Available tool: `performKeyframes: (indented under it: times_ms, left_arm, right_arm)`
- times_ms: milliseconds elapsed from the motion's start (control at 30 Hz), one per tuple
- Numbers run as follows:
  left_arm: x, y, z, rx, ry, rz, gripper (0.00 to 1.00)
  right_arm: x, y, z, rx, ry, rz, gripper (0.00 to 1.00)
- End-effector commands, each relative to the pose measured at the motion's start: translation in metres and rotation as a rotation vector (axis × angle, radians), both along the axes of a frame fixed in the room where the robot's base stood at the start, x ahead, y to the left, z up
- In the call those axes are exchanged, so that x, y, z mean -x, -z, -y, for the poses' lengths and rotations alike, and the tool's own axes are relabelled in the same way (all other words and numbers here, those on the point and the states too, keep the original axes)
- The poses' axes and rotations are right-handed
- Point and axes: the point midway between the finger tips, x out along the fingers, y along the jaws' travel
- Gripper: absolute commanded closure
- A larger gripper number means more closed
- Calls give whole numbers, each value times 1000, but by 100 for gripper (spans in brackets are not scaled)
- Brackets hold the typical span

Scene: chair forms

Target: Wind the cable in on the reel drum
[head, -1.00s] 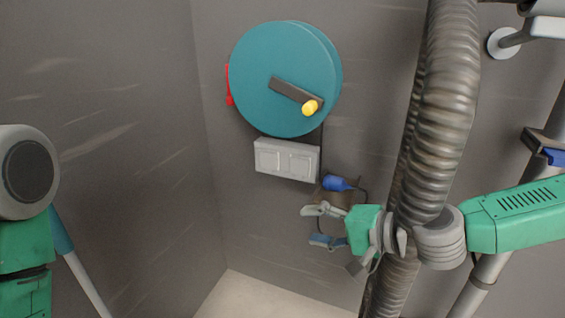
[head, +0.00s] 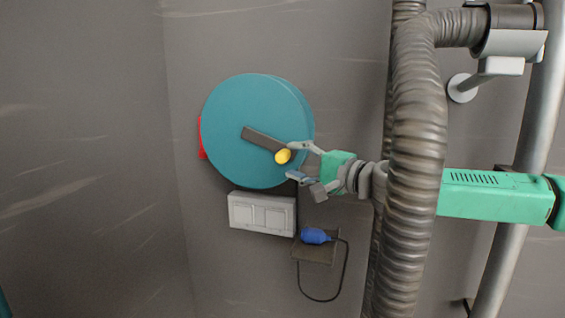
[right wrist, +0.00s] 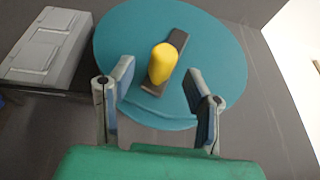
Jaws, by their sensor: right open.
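The teal reel drum (head: 235,125) is mounted on the grey wall. Its dark crank arm (head: 262,139) slants down to the right and ends in a yellow knob (head: 283,156). My right gripper (head: 297,161) is open beside the knob, on its right. In the right wrist view the knob (right wrist: 162,63) stands ahead of the two open fingers (right wrist: 160,95), between their lines, with nothing gripped. The black cable (head: 345,262) loops below a small shelf by a blue plug (head: 315,236). My left gripper is out of view.
A light grey double socket box (head: 262,212) sits on the wall below the drum. A small brown shelf (head: 316,252) holds the blue plug. A thick ribbed hose (head: 415,150) hangs in front of my right arm. A red part (head: 201,138) shows at the drum's left edge.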

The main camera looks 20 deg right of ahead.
Motion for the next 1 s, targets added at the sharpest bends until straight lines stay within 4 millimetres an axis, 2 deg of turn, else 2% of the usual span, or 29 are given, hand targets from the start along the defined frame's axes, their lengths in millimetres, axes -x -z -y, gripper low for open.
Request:
performKeyframes:
  times_ms: [100, 233, 600, 633, 733, 1000]
  left_arm:
    - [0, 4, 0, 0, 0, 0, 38]
    - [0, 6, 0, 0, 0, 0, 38]
    - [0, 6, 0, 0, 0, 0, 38]
    - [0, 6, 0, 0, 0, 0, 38]
    - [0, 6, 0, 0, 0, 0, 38]
    - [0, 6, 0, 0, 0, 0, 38]
  right_arm:
    - [-16, 0, -11, 0, -1, 1, 56]
    - [-26, -1, -18, 0, -1, 1, 56]
    - [-30, -2, -21, 1, -1, 1, 56]
    - [-30, -2, -21, 1, -1, 1, 63]
    - [-30, -2, -21, 1, -1, 1, 99]
    - [-31, -1, -21, 1, -1, 0, 100]
